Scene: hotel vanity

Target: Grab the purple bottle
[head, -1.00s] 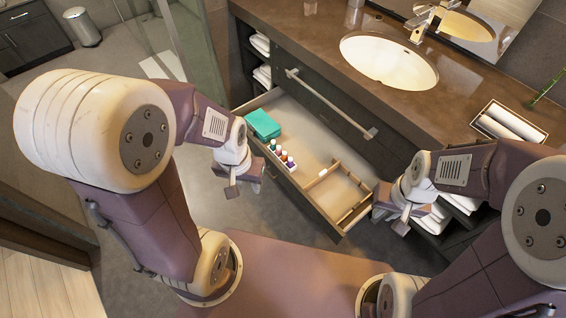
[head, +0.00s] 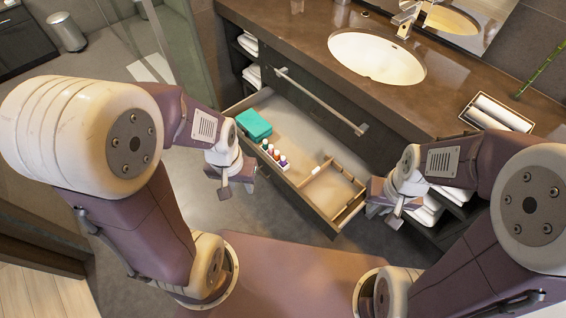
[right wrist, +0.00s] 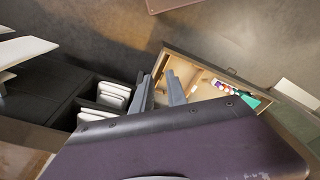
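A row of small bottles (head: 270,150) stands in a white holder inside the open drawer. The bottle at the right end of the row looks purple (head: 283,160), though it is very small. The row also shows in the right wrist view (right wrist: 220,85). My left gripper (head: 236,188) is open and empty, outside the drawer, left of and below the bottles. My right gripper (head: 383,213) is open and empty by the drawer's right corner, away from the bottles. Its two parted fingers show in the right wrist view (right wrist: 162,92).
The drawer (head: 310,215) also holds a teal box (head: 253,124) and a wooden divider (head: 335,190). The counter with the sink (head: 377,58) lies behind it. Folded towels (head: 425,212) fill a shelf at right. Floor is clear in front of the drawer.

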